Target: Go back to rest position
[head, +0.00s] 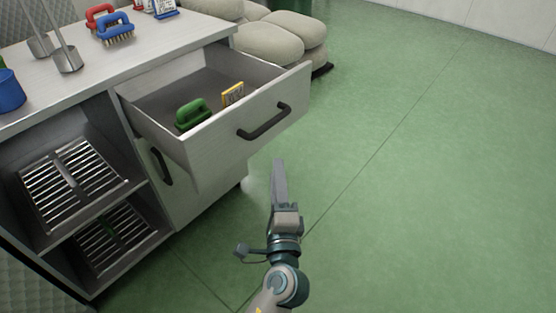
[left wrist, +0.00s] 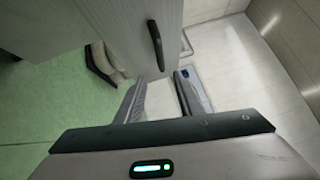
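My left gripper (head: 279,170) is in front of the open drawer (head: 215,150), to the lower right of its dark handle (head: 264,122), over the green floor. It looks empty. In the left wrist view its two fingers stand apart with nothing between them (left wrist: 161,85). That view also shows a pale front with a dark handle (left wrist: 156,45) beyond the fingertips, apart from them. My right gripper is not in view.
The cabinet top (head: 110,60) carries a red brush (head: 99,12), a blue brush (head: 113,28), a blue cup (head: 9,90) and metal scoops. Wire racks (head: 75,182) sit on shelves below. Filled sacks (head: 270,42) lie behind the drawer. The green floor (head: 430,180) at right is clear.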

